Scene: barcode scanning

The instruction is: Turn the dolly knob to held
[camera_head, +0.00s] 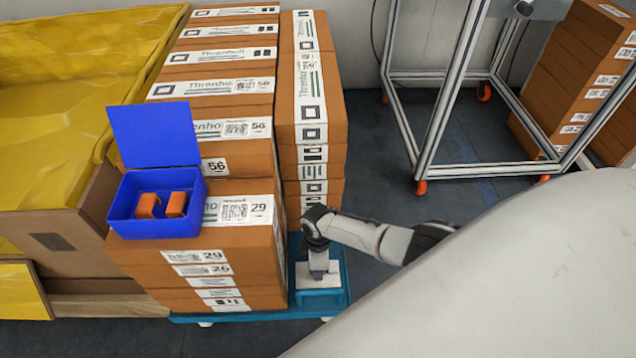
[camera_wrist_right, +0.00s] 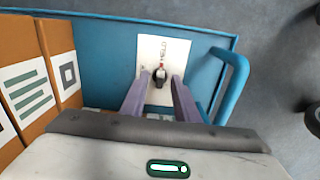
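The dolly knob (camera_wrist_right: 159,78) is small and dark, on a white plate (camera_wrist_right: 151,50) with small lettering and a red mark beside the knob. I cannot read the lettering or the knob's setting for sure. My right gripper (camera_wrist_right: 161,76) is open, with its two purple-grey fingers on either side of the knob and gaps visible. In the head view my right gripper (camera_head: 318,272) points down over the white plate (camera_head: 326,280) on the blue dolly (camera_head: 240,316); the knob is hidden there. My left gripper is not in view.
Stacked brown boxes (camera_head: 190,258) stand on the dolly, close left of my right gripper. A blue handle (camera_wrist_right: 238,80) curves up right of the plate. An open blue bin (camera_head: 150,225) with orange items sits on the boxes. A metal frame (camera_head: 445,130) stands at the back right.

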